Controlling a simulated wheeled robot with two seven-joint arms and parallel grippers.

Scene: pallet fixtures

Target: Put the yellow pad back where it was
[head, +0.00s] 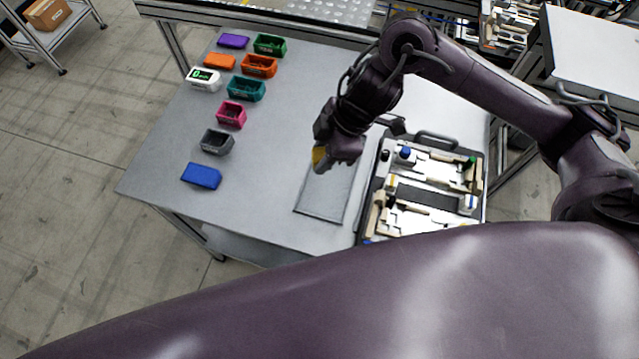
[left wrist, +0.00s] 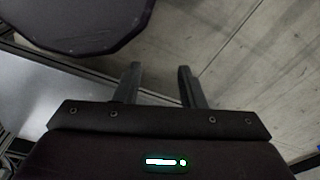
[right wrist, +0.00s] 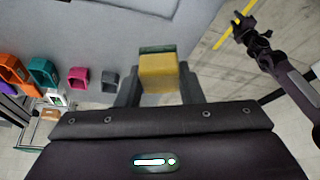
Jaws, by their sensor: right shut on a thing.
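The yellow pad (right wrist: 158,73) is held between the two fingers of my right gripper (right wrist: 157,88); a dark green edge shows on its far end. In the head view a small part of the yellow pad (head: 318,156) shows beside my right gripper (head: 328,160), above the far end of a flat grey panel (head: 323,197). The gripper hides most of it there. I cannot tell whether the pad touches anything below. My left gripper (left wrist: 160,85) has its fingers apart with nothing between them, and it is out of the head view.
An open tool case (head: 432,196) with pale fixtures lies right of the grey panel. The table between bins and panel is clear.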

